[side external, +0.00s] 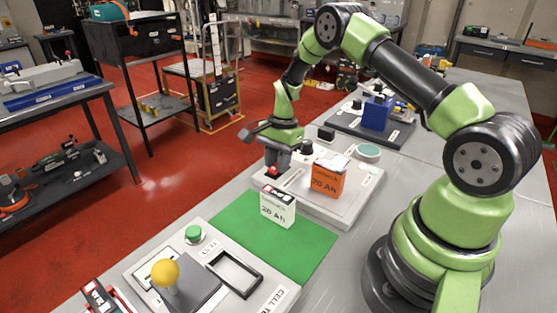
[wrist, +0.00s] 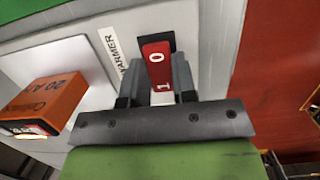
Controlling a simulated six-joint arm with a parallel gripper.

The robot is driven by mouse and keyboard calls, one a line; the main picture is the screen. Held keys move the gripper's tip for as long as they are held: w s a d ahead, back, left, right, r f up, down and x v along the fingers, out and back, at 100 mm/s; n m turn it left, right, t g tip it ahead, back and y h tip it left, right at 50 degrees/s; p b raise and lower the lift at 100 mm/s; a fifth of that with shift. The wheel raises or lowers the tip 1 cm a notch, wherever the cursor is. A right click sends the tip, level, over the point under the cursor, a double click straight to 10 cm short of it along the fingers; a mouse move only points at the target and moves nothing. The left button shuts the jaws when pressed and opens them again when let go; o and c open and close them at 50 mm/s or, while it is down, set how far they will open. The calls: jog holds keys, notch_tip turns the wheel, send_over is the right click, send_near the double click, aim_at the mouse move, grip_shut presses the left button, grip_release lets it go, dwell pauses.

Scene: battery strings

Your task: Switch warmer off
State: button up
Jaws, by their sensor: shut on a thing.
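The warmer switch (wrist: 156,65) is a red rocker marked 0 and 1 in the wrist view, beside a white WARMER label (wrist: 112,48). The 0 is at its far end, where a dark strip shows. The 1 is nearer my gripper's body. My gripper (wrist: 160,80) is shut on the switch, one grey finger along each side. In the side view my gripper (side external: 277,166) points down at the left end of the light warmer panel (side external: 333,210). The switch is mostly hidden there. I cannot tell which way the rocker is tilted.
An orange 20 Ah battery (side external: 326,177) stands on the panel, close to the right of my gripper. A white 20 Ah battery (side external: 278,208) stands on the green mat (side external: 300,250). A tester with a yellow-knobbed lever (side external: 165,272) is in front. A blue block (side external: 376,113) stands behind.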

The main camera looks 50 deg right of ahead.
jog(key=shift+a+h, duration=0.15)
jog(key=shift+h, duration=1.05)
jog(key=o, duration=0.9)
jog(key=shift+r, duration=0.1)
notch_tip(320, 180, up, 10)
jog(key=shift+f, duration=0.15)
jog(key=shift+a, duration=0.1)
